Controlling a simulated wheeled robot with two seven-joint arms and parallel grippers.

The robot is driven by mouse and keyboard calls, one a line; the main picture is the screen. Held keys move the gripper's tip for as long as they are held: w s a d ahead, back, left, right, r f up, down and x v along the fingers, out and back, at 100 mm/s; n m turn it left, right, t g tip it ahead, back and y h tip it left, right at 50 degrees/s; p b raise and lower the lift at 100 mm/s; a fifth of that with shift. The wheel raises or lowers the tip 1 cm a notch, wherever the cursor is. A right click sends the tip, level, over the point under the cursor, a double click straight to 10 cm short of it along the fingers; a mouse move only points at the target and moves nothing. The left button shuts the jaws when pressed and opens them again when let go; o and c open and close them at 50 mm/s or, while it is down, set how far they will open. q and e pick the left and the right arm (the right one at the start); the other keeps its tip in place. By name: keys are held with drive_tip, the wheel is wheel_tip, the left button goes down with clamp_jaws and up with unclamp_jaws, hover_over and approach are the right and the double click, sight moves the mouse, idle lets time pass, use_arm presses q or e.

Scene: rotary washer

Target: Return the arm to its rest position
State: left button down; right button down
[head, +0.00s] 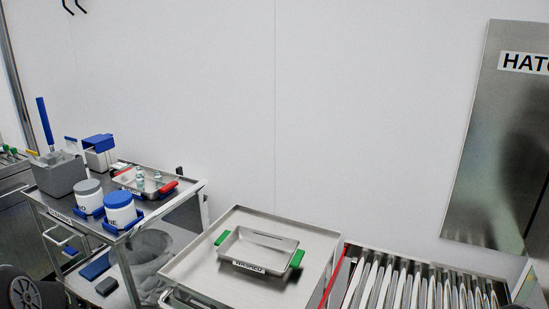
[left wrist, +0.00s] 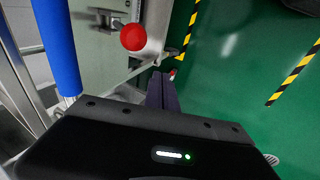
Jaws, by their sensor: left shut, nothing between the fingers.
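My left gripper (left wrist: 164,78) shows in the left wrist view as two dark fingers pressed together, with nothing between them. It hangs over the green floor, beside a metal frame and clear of it. In the head view a dark, rounded arm part of mine shows at the bottom left corner, but no gripper fingers are visible there. My right gripper is in neither view.
A steel cart (head: 188,188) at left bears tubs, a grey box (head: 58,176) and a small tray. A steel table holds a green-handled tray (head: 262,252). A roller conveyor (head: 420,285) lies right. A red knob (left wrist: 133,37) and blue bar (left wrist: 57,45) are near my left gripper.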

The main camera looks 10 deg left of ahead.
use_arm(q)
drive_tip(key=s+d+f+m+g+h, duration=0.1)
drive_tip(key=s+d+f+m, duration=0.3)
drive_tip(key=d, duration=0.6)
drive_tip(key=s+d+f+m+h, duration=0.1)
drive_tip(key=s+d+f+m, duration=0.4)
drive_tip(key=d, duration=0.4)
drive_tip(key=s+d+f+m+g+h, duration=0.1)
drive_tip(key=s+d+f+m+g, duration=0.1)
drive_tip(key=s+d, duration=0.9)
drive_tip(key=shift+s+d+m+g+h, duration=0.4)
drive_tip(key=shift+d+m+g, duration=0.25)
drive_tip(key=shift+m, duration=0.15)
